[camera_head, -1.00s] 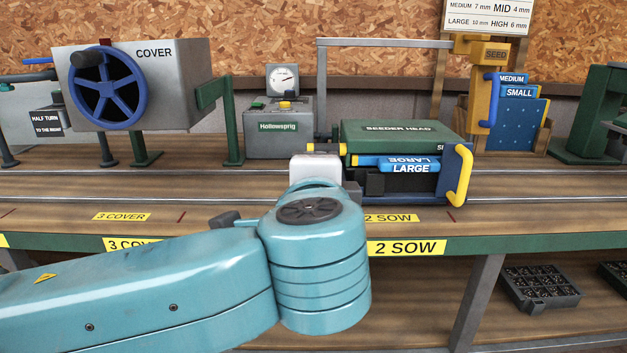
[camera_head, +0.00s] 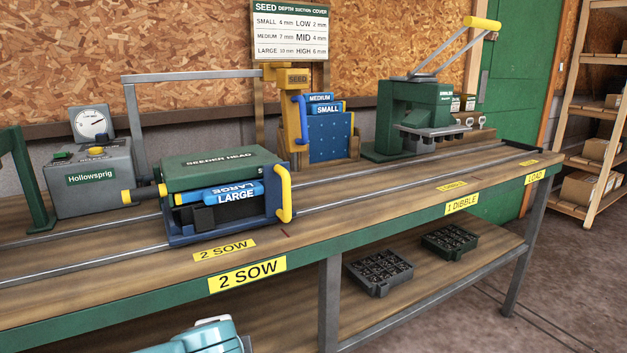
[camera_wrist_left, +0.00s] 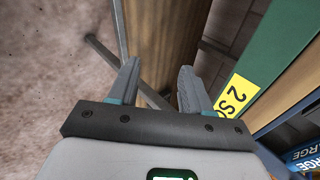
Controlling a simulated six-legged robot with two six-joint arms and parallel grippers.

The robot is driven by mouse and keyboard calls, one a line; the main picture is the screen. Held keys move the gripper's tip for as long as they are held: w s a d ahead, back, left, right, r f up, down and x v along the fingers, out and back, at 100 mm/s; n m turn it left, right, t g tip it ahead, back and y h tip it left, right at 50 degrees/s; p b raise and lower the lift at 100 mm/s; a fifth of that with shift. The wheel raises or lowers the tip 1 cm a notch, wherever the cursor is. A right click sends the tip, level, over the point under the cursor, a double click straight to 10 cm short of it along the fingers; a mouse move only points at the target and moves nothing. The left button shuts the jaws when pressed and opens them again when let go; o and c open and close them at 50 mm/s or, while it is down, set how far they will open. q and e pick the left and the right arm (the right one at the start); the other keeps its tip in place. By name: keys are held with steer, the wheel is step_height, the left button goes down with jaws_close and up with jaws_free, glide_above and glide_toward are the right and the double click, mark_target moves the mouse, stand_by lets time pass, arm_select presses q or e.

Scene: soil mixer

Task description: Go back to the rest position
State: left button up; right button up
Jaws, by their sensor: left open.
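My left arm (camera_head: 205,338) shows only as a teal and white piece at the bottom edge of the head view, below the bench front. In the left wrist view my left gripper (camera_wrist_left: 155,88) is open, with nothing between its fingers. Past the fingers are the floor, a wooden shelf board and the bench's green front edge. The gripper is apart from the seeder head (camera_head: 220,167), which sits on the bench rails with a blue LARGE plate (camera_head: 235,195) in it. My right gripper is in neither view.
The green bench edge (camera_head: 400,222) with yellow labels runs across, above a lower shelf holding two black trays (camera_head: 380,270). A grey Hollowsprig box (camera_head: 90,178), a SEED stand (camera_head: 287,110) and a green press (camera_head: 410,115) stand on the bench. Open floor (camera_head: 570,265) lies at the right.

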arm_select(q)
steer(key=s+d+f+n+g+h, duration=0.1)
steer(key=s+f+n+g+h, duration=0.15)
steer(key=f, duration=0.65)
steer(key=s+d+f+n+g+h, duration=0.15)
steer(key=s+f, duration=0.25)
steer(key=f, duration=0.5)
steer(key=s+d+f+n+g+h, duration=0.1)
steer(key=s+d+f+n+g, duration=0.15)
steer(key=f, duration=0.55)
steer(key=s+a+f+n+g+h, duration=0.1)
steer(key=s+a+f+n+h, duration=0.15)
steer(key=s+f+n, duration=0.95)
step_height(320, 180, up, 30)
steer(key=m+p, duration=0.2)
steer(key=p, duration=3)
steer(key=shift+d+r+y, duration=0.25)
steer(key=shift+d+y, duration=0.1)
steer(key=shift+w+f+m+g, duration=0.1)
steer(key=shift+m+g, duration=0.15)
